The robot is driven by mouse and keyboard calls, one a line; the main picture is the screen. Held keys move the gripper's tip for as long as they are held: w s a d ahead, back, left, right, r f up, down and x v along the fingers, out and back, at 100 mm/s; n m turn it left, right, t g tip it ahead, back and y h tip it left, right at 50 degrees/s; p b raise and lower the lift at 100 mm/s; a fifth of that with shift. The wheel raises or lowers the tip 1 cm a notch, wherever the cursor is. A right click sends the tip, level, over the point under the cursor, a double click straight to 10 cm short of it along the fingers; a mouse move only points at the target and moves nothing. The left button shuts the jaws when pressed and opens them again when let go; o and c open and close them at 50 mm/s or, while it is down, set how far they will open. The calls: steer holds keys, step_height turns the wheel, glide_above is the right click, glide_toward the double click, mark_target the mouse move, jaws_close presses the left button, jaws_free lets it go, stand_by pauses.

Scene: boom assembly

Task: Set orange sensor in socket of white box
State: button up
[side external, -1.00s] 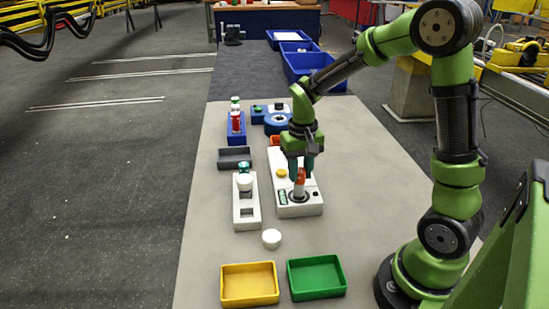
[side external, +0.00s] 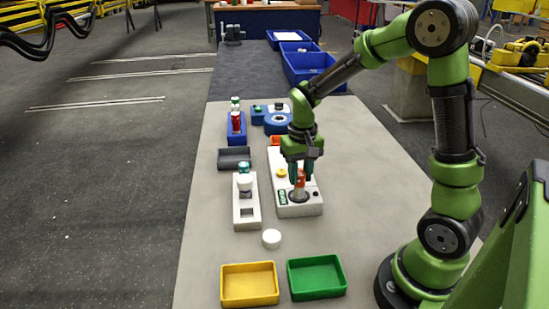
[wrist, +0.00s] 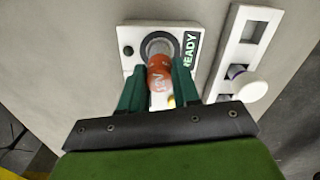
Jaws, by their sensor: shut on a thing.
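The orange sensor (side external: 300,180) stands roughly upright at the dark round socket (side external: 299,196) near the front end of the white box (side external: 298,210). My gripper (side external: 300,174) is above the box with its dark green fingers shut on the sensor. In the wrist view the sensor (wrist: 159,74) is between the two fingertips (wrist: 160,78), and its far end meets the ringed socket (wrist: 159,45). Whether the sensor is fully seated I cannot tell. The box (wrist: 137,68) shows a READY label beside the socket.
A white rack (side external: 246,216) with a white-capped piece stands left of the box. A white round cap (side external: 271,239) lies in front. Yellow (side external: 249,285) and green (side external: 316,277) trays sit at the front edge. A grey tray (side external: 234,158) and blue rack (side external: 236,127) stand behind.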

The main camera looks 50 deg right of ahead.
steer(key=shift+f, duration=0.2)
steer(key=shift+f, duration=1.15)
steer(key=o, duration=1.1)
steer(key=shift+r, duration=3.5)
